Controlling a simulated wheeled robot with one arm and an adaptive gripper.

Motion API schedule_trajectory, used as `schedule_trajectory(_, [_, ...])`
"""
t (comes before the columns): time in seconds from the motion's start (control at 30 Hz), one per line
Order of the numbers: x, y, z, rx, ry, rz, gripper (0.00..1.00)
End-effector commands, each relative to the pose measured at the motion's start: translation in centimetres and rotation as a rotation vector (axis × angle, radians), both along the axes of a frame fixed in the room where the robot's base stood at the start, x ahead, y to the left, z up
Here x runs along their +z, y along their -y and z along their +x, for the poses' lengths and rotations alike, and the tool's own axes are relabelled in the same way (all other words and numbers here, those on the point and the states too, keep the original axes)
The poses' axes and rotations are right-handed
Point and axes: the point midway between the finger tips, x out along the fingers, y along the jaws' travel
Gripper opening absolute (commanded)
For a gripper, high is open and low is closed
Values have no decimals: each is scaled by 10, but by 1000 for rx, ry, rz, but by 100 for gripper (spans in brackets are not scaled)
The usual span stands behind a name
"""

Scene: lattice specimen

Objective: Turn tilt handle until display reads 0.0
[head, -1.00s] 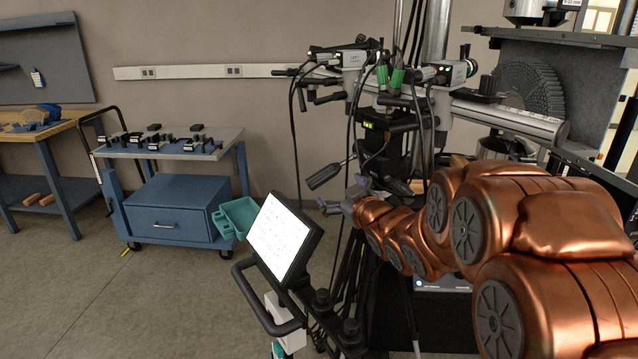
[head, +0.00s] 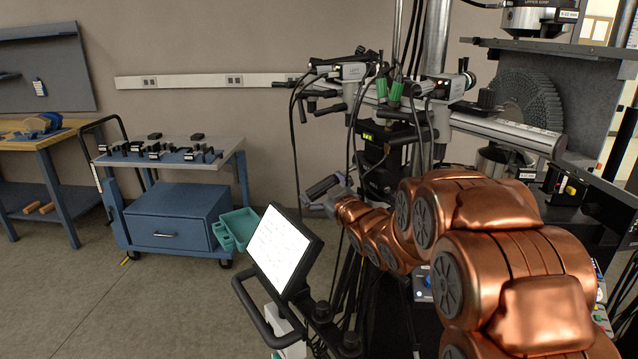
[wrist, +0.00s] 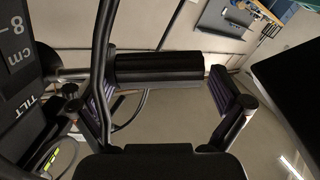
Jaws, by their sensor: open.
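The tilt handle (head: 322,186) is a dark cylinder left of the black tilt unit, on a thin shaft. In the wrist view the handle (wrist: 157,66) lies crosswise, lengthwise between my two fingers. My gripper (wrist: 162,90) is open, with one finger near each end of the handle; I cannot tell whether either touches it. In the head view my gripper (head: 326,203) is beside the handle and partly hidden by my arm. The display (head: 367,137) glows yellow-green on the black unit; its digits are too small to read. A TILT label (wrist: 27,106) shows at the left.
Black cables (wrist: 101,55) hang close to my left finger in the wrist view. A tilted white screen (head: 279,248) stands below my gripper. A blue cart (head: 168,216) is at the left, with open floor in front.

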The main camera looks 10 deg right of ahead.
Motion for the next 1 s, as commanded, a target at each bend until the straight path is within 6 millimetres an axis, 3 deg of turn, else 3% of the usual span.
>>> schedule_trajectory(0.2, [2,-4,15,2,4,0,100])
schedule_trajectory(0.5, [1,-5,16,0,2,0,99])
schedule_trajectory(1.0, [1,-4,16,0,2,1,47])
